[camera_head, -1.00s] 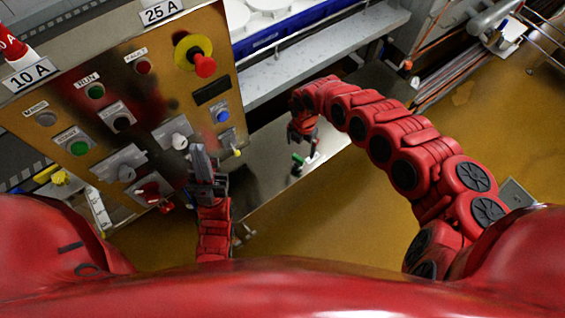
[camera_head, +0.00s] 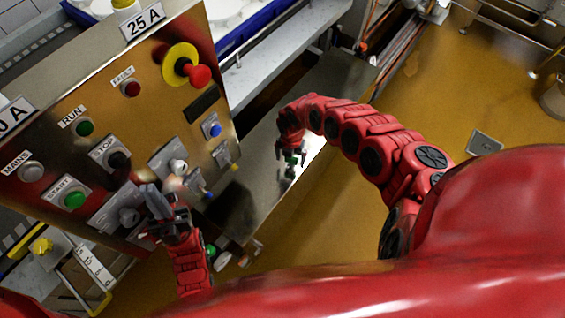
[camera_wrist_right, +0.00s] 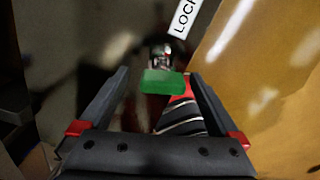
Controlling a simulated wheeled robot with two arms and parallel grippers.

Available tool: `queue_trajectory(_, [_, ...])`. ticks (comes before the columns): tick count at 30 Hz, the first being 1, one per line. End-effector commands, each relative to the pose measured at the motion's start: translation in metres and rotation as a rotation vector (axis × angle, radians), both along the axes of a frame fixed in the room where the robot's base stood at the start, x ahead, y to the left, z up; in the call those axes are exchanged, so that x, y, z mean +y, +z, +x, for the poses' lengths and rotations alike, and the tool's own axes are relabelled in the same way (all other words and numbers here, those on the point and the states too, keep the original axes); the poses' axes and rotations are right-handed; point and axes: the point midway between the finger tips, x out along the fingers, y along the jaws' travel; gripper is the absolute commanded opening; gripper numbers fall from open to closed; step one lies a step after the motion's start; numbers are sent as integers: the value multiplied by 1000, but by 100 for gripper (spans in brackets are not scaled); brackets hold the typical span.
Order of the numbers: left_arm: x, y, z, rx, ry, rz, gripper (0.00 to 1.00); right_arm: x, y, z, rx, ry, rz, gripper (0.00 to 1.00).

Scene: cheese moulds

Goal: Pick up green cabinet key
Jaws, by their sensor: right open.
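The green cabinet key (camera_wrist_right: 162,82) shows in the right wrist view as a green head in front of a blurred metal piece. It lies between the fingers of my right gripper (camera_wrist_right: 158,100), which is open with a gap on both sides. In the head view the green key (camera_head: 291,160) is a small green patch just below my right gripper (camera_head: 288,150), over the metal surface. My left gripper (camera_head: 160,205) is in front of the control panel (camera_head: 150,120), close to its lower grey switches. Whether its fingers touch anything is unclear.
A red and black striped piece (camera_wrist_right: 182,118) lies below the key in the wrist view, and a white label reading "LOCK" (camera_wrist_right: 184,18) is above it. The panel carries a red emergency knob (camera_head: 200,75) and several buttons.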

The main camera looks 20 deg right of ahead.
Motion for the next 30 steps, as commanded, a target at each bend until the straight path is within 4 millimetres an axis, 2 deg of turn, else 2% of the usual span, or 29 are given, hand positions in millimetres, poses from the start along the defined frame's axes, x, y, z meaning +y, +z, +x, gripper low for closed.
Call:
queue_trajectory(5, [0, 1, 0, 0, 0, 0, 0, 0, 1, 0, 0, 0, 0, 96])
queue_trajectory(21, [0, 1, 0, 0, 0, 0, 0, 0, 0, 0, 0, -1, 0, 0])
queue_trajectory(30, [0, 2, 0, 0, 0, 0, 0, 3, 3, 0, 0, 0, 0, 0])
